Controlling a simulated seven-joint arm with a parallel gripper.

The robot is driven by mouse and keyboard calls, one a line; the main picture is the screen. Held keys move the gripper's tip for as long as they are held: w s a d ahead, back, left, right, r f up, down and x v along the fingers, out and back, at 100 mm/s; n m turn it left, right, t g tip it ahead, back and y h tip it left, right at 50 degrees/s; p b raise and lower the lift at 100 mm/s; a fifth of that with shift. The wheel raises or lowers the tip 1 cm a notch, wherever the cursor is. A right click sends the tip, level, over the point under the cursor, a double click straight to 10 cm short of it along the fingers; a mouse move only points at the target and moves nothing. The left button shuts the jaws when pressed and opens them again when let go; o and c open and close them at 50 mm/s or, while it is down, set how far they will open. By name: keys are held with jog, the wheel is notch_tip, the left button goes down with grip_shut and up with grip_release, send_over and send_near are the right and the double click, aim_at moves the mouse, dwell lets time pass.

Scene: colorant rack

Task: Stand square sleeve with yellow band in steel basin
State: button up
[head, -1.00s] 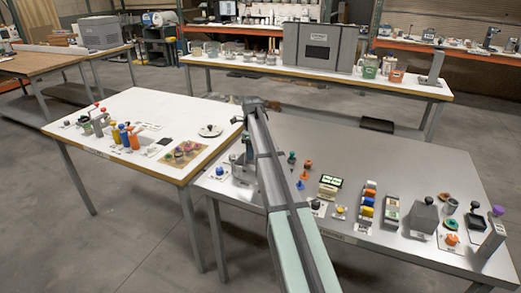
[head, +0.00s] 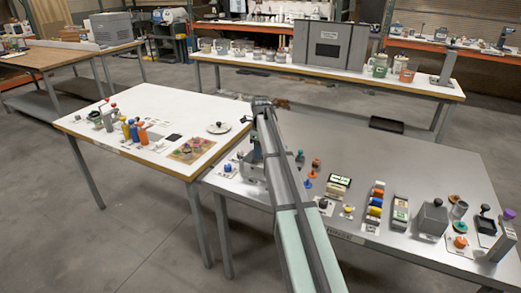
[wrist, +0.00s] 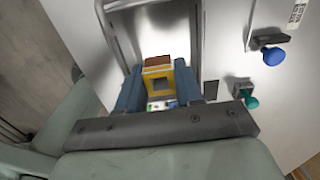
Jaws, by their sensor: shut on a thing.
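In the wrist view, my gripper (wrist: 159,98) has its two blue-grey fingers closed on the left and right sides of a square sleeve (wrist: 160,66). The sleeve has a yellow band around a square opening and a brown upper part. A shiny steel surface with a thin raised rail (wrist: 107,30) lies beyond it; I cannot tell whether this is the steel basin. I cannot tell whether the sleeve touches it. In the head view, my arm hides the sleeve and most of my gripper, above the near grey table.
Blue (wrist: 273,56) and teal (wrist: 251,103) knobbed pieces stand to the right in the wrist view. The grey table (head: 350,150) holds several coloured pieces along its near side; its far part is clear. A white table (head: 90,117) with bottles adjoins on the left.

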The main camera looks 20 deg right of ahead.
jog(key=shift+f, duration=2.1)
jog(key=shift+f, duration=1.3)
dwell(0.7)
jog(key=o, duration=1.1)
jog(key=shift+o, duration=0.2)
jog(key=shift+o, duration=1.3)
notch_tip(320, 180, up, 7)
